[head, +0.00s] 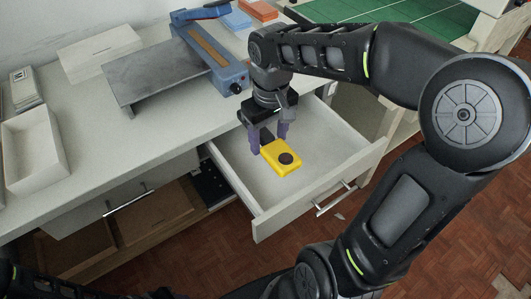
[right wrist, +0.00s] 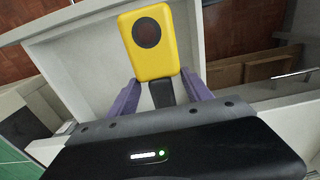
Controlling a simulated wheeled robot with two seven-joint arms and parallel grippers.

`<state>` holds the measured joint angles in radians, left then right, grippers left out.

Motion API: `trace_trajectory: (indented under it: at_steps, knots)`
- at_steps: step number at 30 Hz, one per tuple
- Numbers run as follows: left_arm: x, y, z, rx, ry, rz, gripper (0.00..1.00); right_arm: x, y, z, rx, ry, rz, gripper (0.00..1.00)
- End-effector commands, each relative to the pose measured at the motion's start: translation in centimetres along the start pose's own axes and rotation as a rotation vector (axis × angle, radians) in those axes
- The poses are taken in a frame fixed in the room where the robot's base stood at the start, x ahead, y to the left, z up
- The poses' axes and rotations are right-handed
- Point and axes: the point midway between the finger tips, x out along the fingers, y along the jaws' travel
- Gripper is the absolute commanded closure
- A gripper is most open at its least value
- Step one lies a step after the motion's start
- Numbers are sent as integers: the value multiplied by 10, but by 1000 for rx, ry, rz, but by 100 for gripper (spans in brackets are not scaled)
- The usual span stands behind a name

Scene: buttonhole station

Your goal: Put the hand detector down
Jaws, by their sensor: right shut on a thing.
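The hand detector (head: 281,158) is a yellow block with a dark round disc on its face. It is at the open drawer (head: 325,160), over the drawer's pale floor. My right gripper (head: 268,143) has purple fingers pointing down and is shut on the detector. In the right wrist view the detector (right wrist: 152,42) stands out beyond the fingers, with its dark handle (right wrist: 162,94) between them. I cannot tell whether the detector touches the drawer floor. My left gripper is not in view.
The pale counter (head: 185,120) behind the drawer holds a blue-framed device (head: 213,55) with a grey plate (head: 150,78), and a white open box (head: 35,150) at left. The drawer floor around the detector looks clear.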

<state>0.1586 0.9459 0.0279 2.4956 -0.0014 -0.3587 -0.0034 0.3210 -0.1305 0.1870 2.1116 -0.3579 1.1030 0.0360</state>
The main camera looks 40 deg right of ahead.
Motion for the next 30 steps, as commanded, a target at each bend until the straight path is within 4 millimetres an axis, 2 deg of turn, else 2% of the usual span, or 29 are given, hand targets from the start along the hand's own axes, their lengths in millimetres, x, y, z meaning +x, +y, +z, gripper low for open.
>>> trace_trajectory:
  at_steps: [1, 6, 12, 16, 25, 30]
  knots:
    - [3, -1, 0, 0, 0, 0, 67, 14, 0, 2, 0, -5, -1, 93]
    - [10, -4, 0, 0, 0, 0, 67, 61, 0, 3, -1, -6, -2, 93]
    - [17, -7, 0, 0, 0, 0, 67, 105, 0, 4, 0, -3, -1, 93]
    - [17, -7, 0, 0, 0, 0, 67, 115, 0, 4, -2, 0, 0, 93]
    - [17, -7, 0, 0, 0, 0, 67, 115, 0, 3, -1, 1, 0, 93]
    - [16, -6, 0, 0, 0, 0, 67, 115, 0, -12, 0, 0, -1, 93]
